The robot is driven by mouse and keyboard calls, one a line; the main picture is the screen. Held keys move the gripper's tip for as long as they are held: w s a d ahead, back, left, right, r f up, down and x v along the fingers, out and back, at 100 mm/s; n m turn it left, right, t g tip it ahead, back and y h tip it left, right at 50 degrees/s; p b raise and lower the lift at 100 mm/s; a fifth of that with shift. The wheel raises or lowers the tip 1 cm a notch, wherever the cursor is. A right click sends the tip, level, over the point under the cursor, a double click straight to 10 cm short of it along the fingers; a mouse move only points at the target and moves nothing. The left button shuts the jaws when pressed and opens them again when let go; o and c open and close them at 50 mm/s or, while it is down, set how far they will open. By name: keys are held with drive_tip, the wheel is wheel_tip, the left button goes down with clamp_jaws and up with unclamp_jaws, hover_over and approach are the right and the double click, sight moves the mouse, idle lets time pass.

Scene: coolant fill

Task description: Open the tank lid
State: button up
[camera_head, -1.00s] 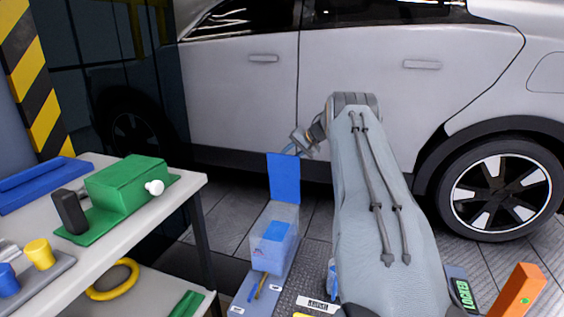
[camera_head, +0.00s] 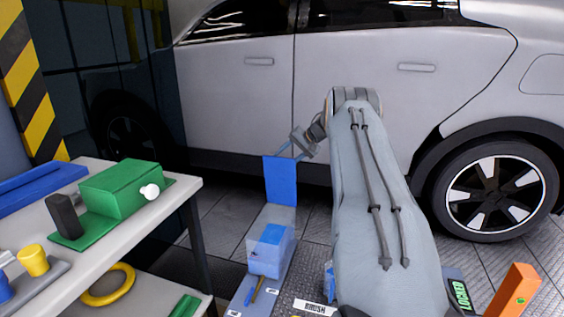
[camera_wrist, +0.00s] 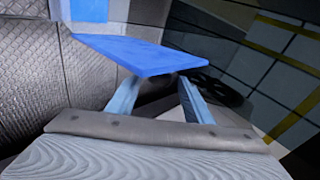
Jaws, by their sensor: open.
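The tank (camera_head: 264,262) is a translucent box with blue inside, standing low on the floor unit left of my arm. Its blue lid (camera_head: 280,182) stands upright, raised from the tank top. My gripper (camera_head: 288,147) is beside the lid's top edge, at its upper right. In the wrist view the lid (camera_wrist: 140,52) is a blue plate just beyond the fingertips. My gripper's two light-blue fingers (camera_wrist: 160,82) are spread apart with nothing visibly held between them. Whether a finger touches the lid is unclear.
A workbench (camera_head: 130,243) at the left carries a green block-shaped fixture (camera_head: 120,190) and yellow and blue parts. A white car (camera_head: 390,100) stands behind. A green "LOCKED" display (camera_head: 461,293) and an orange block (camera_head: 515,292) are at the lower right.

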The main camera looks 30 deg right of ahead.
drive_tip(key=shift+v, duration=2.75)
drive_tip(key=w+a+r+n+t+h+p, duration=0.2)
drive_tip(key=w+a+r+t, duration=0.3)
drive_tip(key=a+r, duration=0.55)
drive_tip(key=s+a+r+h+p, duration=0.2)
drive_tip(key=a+r+h+p, duration=0.1)
drive_tip(key=a+r, duration=0.3)
drive_tip(key=s+a+f+n+g+p, duration=0.1)
drive_tip(key=s+a+g, duration=0.3)
drive_tip(key=s, duration=1.3)
drive_tip(key=s+a+f+n+g+p, duration=0.2)
drive_tip(key=s+a+f+n+g, duration=0.1)
drive_tip(key=s+a, duration=1)
drive_tip(key=s+a+f+n+g+p, duration=0.2)
drive_tip(key=s+a, duration=0.6)
drive_tip(key=s, duration=1.2)
wheel_tip(320, 180, down, 2)
drive_tip(key=n+g, duration=0.1)
drive_tip(key=g, duration=0.2)
drive_tip(key=shift+s+a+f+g, duration=0.15)
drive_tip(key=shift+s+a+g, duration=0.05)
drive_tip(key=shift+s+g, duration=0.2)
